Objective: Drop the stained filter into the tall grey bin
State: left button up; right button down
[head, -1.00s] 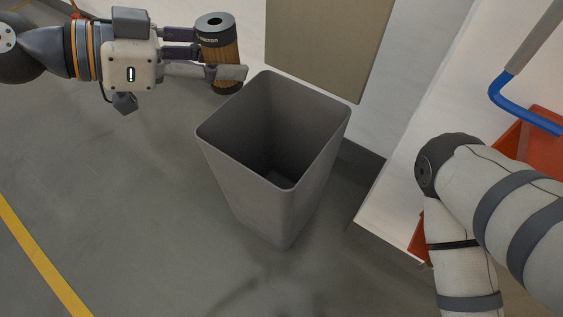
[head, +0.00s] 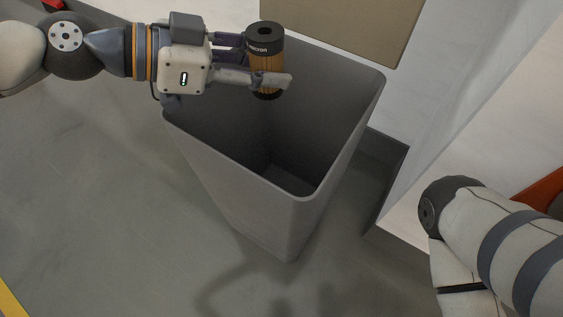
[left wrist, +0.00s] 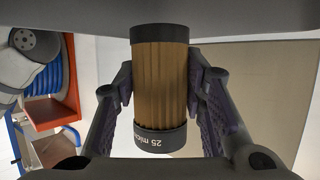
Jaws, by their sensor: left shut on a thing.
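The stained filter (head: 265,42), a brown pleated cylinder with dark end caps, is held upright in my left gripper (head: 268,72). In the left wrist view the filter (left wrist: 160,85) sits between both fingers of the left gripper (left wrist: 160,95), which touch its sides. The tall grey bin (head: 235,185) stands open on the floor, and its inside looks empty where I can see it. In the head view the filter and the gripper overlap the far part of the bin's opening. The left part of the rim is partly hidden by my arm. My right gripper is out of view.
A beige panel (head: 365,25) is on the white wall behind the bin. An orange-red object (head: 543,190) shows at the right edge, and orange trays (left wrist: 55,115) with blue parts show in the left wrist view. Grey floor is clear left of the bin.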

pick_arm(q)
jog(key=o, duration=1.2)
jog(key=shift+f, duration=0.1)
jog(key=shift+o, duration=0.2)
jog(key=shift+a, duration=0.1)
jog(key=v, duration=1.1)
jog(key=shift+s+a, duration=0.2)
jog(key=shift+a, duration=0.15)
